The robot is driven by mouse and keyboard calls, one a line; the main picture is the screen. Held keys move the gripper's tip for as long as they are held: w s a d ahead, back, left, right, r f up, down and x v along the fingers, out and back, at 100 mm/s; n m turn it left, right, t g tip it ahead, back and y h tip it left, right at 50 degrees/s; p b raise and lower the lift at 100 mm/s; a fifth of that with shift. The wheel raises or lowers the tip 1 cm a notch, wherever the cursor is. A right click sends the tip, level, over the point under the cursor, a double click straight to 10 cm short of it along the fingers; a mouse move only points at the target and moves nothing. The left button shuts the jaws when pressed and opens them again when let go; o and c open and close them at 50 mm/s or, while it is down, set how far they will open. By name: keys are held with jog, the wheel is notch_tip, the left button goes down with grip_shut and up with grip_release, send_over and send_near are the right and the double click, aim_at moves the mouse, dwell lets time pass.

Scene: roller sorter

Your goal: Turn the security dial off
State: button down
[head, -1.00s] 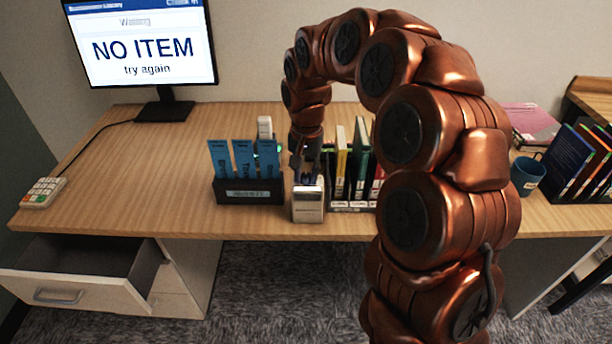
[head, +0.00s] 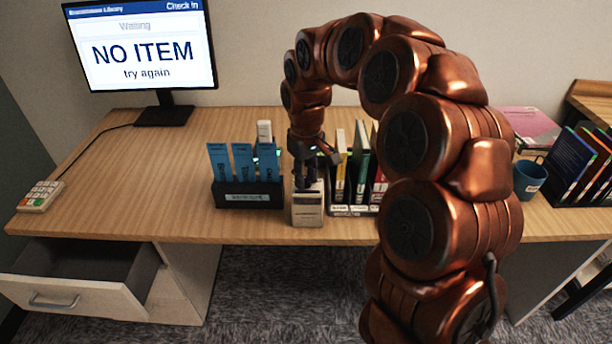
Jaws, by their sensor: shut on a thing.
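A small beige box-like device (head: 307,208) stands at the front edge of the desk, between the blue card holder and the upright books. My gripper (head: 307,186) points down at the top of this device, and its fingers are closed there. The security dial itself is hidden by the fingers, so its setting cannot be read. The fingers appear to be shut on the dial at the device's top.
A black holder with blue cards (head: 248,196) stands close on the left, with a white upright device (head: 265,132) behind. Books (head: 361,165) stand close on the right. The monitor (head: 140,45) reads "NO ITEM". A drawer (head: 75,285) hangs open at lower left.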

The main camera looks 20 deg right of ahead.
aim_at(306, 178)
jog(key=shift+n, duration=0.6)
jog(key=c, duration=0.9)
grip_release()
notch_tip(306, 178, up, 12)
dwell(0.4)
